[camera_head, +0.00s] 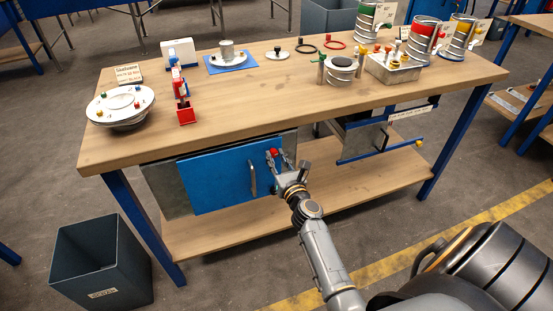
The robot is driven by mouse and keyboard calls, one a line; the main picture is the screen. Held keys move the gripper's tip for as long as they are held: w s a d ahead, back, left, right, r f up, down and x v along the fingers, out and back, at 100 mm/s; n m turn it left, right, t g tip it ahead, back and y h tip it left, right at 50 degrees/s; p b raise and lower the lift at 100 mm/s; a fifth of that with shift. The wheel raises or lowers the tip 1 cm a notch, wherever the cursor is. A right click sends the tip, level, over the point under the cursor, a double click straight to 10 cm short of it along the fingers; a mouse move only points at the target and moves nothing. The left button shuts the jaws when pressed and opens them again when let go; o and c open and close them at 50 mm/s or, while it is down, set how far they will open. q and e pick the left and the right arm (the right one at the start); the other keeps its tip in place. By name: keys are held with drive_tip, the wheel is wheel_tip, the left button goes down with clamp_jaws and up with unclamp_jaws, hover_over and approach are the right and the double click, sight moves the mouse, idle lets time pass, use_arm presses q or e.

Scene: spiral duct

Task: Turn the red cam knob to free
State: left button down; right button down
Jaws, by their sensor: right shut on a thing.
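The red cam knob (274,152) sits near the upper right edge of a blue door panel (212,182) under the workbench. My right gripper (279,158) reaches up to it from the lower right, with its fingers closed around the knob. The fingers hide part of the knob, so I cannot tell its exact turn angle. A grey bar handle (253,179) stands on the panel just left of the gripper. My left gripper is not in view.
The wooden workbench (230,98) carries several duct parts and fittings above the panel. A lower shelf (350,197) runs beneath it. A dark bin (100,262) stands at the front left. A blue bar assembly (375,150) hangs right of the panel.

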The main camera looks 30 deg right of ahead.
drive_tip(key=n, duration=0.4)
drive_tip(key=shift+b, duration=0.35)
drive_tip(key=n, duration=0.7)
drive_tip(key=shift+n, duration=0.3)
drive_tip(key=n, duration=0.4)
drive_tip(key=shift+n+p, duration=0.3)
drive_tip(key=c, duration=1.1)
unclamp_jaws()
drive_tip(key=shift+s+a+f, duration=0.1)
